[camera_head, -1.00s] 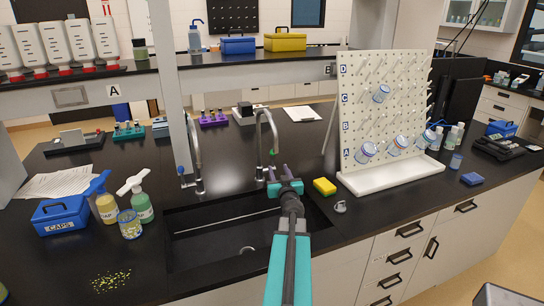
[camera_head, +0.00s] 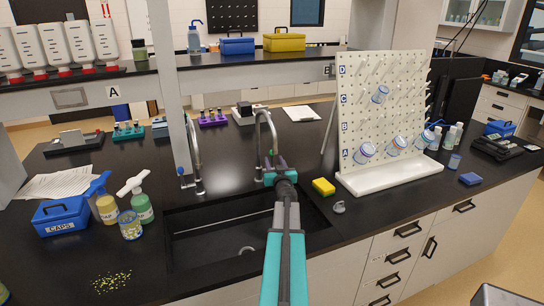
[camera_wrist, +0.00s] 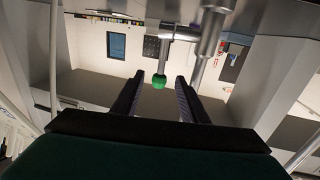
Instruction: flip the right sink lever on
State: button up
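The right sink tap (camera_head: 263,135) is a tall curved metal faucet behind the sink, with a green-tipped lever (camera_head: 270,152) just beyond my gripper (camera_head: 272,163). In the wrist view the lever's green knob (camera_wrist: 159,81) sits at the end of a metal stem, in line with the gap between the fingertips of my gripper (camera_wrist: 160,78). The fingers are open, one on each side of the knob as seen, and neither visibly touches it. In the head view the arm and gripper hide the lower part of the tap. The left tap (camera_head: 196,160) has a blue-tipped lever (camera_head: 181,171).
The black sink (camera_head: 200,225) lies below my arm. A yellow sponge (camera_head: 323,187) and a drying rack (camera_head: 385,115) with a white tray stand to the right. Soap bottles (camera_head: 142,203) and a blue caps box (camera_head: 62,215) are at left. A shelf post (camera_head: 172,90) rises behind.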

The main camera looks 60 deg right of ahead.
aim_at(272, 156)
jog(key=shift+p+x, duration=0.4)
jog(key=shift+x, duration=2.35)
grip_shut()
